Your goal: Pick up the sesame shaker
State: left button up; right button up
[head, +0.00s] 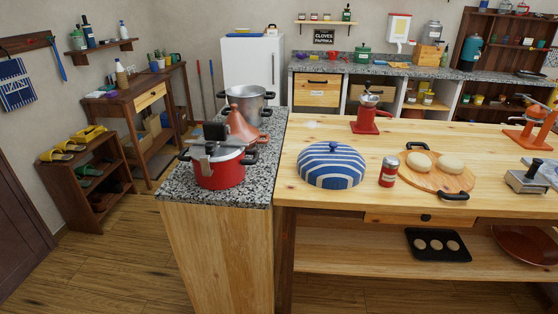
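A small red shaker with a silver-grey top and a pale label (389,171) stands upright on the wooden table. The label is too small to read, but it is the only shaker-like thing I see on the table's front part. It stands between a blue-and-white striped dome (331,166) on its left and a round wooden board (433,182) on its right. Neither of my grippers is in view, and nothing holds the shaker.
Two pale dough rounds (417,161) lie on the board. A red grinder (367,115) stands behind. A red pot (218,169), an orange tagine (243,127) and a steel pot (249,105) stand on the granite counter at left. Bare tabletop (350,207) lies in front of the shaker.

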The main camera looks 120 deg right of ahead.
aim_at(391, 165)
jog(key=z, duration=4.75)
